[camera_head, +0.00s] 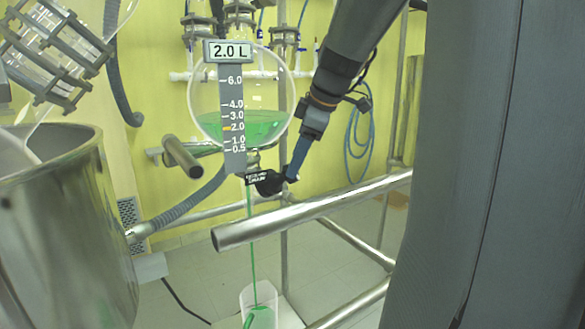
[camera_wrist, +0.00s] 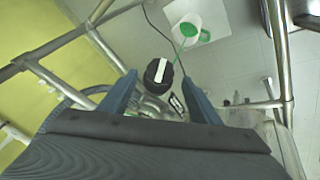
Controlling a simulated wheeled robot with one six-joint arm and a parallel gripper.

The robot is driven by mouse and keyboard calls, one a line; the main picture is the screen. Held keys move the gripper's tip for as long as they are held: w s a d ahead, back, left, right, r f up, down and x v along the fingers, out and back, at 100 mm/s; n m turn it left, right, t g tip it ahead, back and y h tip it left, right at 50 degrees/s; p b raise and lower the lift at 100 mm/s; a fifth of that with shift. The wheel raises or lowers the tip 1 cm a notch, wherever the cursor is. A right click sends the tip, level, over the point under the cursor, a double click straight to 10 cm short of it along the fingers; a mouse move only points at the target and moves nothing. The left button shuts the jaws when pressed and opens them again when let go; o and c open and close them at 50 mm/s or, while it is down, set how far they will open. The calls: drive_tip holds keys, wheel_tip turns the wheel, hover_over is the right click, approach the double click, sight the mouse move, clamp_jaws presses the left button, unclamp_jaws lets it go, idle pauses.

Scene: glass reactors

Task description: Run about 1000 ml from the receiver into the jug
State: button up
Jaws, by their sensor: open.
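The receiver (camera_head: 268,98) is a round glass flask in the head view, holding green liquid. Its scale plate (camera_head: 233,105) reads 2.0 L, with an orange mark near 2.0. A thin green stream (camera_head: 252,235) runs from its outlet down into the jug (camera_head: 258,297), which also shows in the wrist view (camera_wrist: 186,18) with green in it. The black valve knob (camera_wrist: 158,72) with a white bar sits between my fingers. My gripper (camera_head: 291,172) is open at the knob, its fingers either side in the wrist view (camera_wrist: 158,84); contact cannot be told.
A steel rail (camera_head: 310,210) crosses in front, below my gripper. A large steel vessel (camera_head: 65,230) stands at the left. A blue hose (camera_head: 358,140) hangs on the yellow wall behind. A pale floor (camera_wrist: 240,65) shows around the jug.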

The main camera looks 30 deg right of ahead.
drive_tip(key=shift+x, duration=1.85)
drive_tip(key=c, duration=1.1)
drive_tip(key=shift+o, duration=0.2)
drive_tip(key=shift+p, duration=0.35)
